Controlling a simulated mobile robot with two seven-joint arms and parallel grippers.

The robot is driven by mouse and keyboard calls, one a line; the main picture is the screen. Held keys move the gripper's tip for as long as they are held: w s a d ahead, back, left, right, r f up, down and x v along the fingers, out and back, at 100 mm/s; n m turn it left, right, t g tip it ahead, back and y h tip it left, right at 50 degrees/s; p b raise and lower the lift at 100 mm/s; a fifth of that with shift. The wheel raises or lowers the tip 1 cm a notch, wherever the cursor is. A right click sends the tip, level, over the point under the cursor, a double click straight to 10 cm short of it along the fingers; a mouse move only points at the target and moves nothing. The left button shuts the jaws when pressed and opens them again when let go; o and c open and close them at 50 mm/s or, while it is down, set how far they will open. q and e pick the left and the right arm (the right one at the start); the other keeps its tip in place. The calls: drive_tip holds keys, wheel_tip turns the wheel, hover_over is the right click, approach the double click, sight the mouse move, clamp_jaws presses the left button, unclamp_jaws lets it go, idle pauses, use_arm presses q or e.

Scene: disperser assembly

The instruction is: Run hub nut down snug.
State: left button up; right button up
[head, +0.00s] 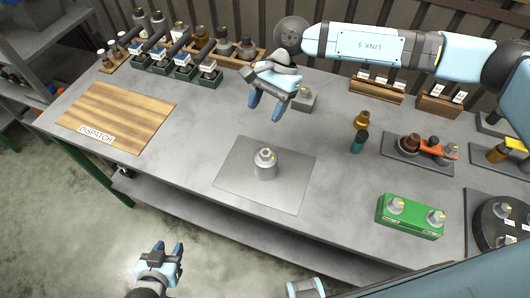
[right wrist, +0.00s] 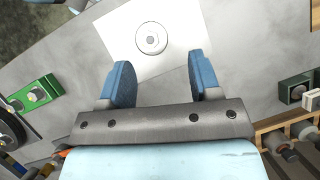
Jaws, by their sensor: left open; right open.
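A grey metal hub (head: 264,170) stands upright on a flat grey mat (head: 235,180) near the middle of the bench. A small nut-like piece (head: 265,154) with a yellow mark sits on its top; how tight it is cannot be told. In the right wrist view the hub is seen from above, with a round piece (right wrist: 151,39) at its centre. My right gripper (head: 267,105) is open and empty, above and behind the hub, apart from it. Its two blue fingers (right wrist: 160,68) are spread in the wrist view. My left gripper (head: 168,250) is open and empty, in front of the bench's edge.
A wooden dispatch board (head: 115,115) lies at left. Bottles and green holders (head: 165,65) line the back. A green block (head: 410,217) with two fittings and a tray with an orange tool (head: 437,149) stand at right. A grey block (head: 303,100) is beside my right gripper.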

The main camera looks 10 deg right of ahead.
sight(264, 154)
drive_tip(key=shift+n+h, duration=0.3)
drive_tip(key=shift+h, duration=0.4)
drive_tip(key=p+x, duration=0.1)
drive_tip(key=x, duration=0.3)
drive_tip(key=d+p+x, duration=0.1)
drive_tip(key=x, duration=0.3)
drive_tip(key=d+f+p+x, duration=0.1)
drive_tip(key=x, duration=0.3)
drive_tip(key=shift+w+d+f, duration=0.15)
drive_tip(key=shift+f, duration=0.65)
drive_tip(key=c, duration=0.9)
drive_tip(key=shift+f+m+b, duration=0.15)
drive_tip(key=shift+m+b, duration=0.25)
drive_tip(key=shift+b, duration=0.3)
drive_tip(key=shift+r, duration=0.2)
